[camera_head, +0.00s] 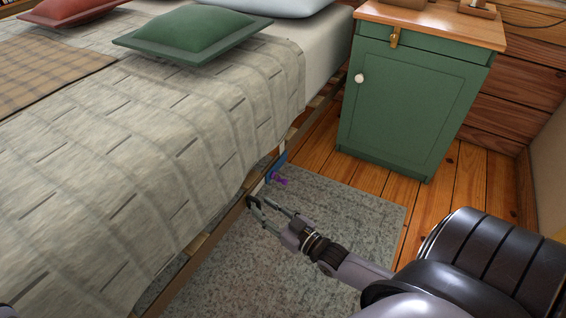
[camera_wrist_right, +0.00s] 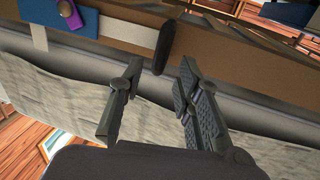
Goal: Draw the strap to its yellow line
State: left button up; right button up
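A blue piece (camera_head: 277,164) with a purple knob (camera_head: 280,179) sits on the bed's side rail. In the right wrist view, the blue piece (camera_wrist_right: 97,16) and purple knob (camera_wrist_right: 68,12) are at the top left, with a white band (camera_wrist_right: 38,36) beside them. A tan strip, apparently the strap (camera_wrist_right: 118,37), runs along the rail from the blue piece to a dark rounded tab (camera_wrist_right: 165,46). My right gripper (camera_head: 262,208) is open beside the rail. Its fingertips (camera_wrist_right: 160,66) are apart, with the tab between or just beyond them; contact is unclear. No yellow line is discernible.
The bed's pale quilt (camera_head: 150,130) hangs close to the rail (camera_head: 215,235). A green nightstand (camera_head: 400,105) stands beyond the gripper. A grey rug (camera_head: 340,215) covers the floor beside the bed, with open space over it.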

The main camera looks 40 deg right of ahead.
jog(key=s+d, duration=0.1)
jog(key=s, duration=0.7)
jog(key=shift+s+d, duration=0.35)
jog(key=shift+d, duration=0.05)
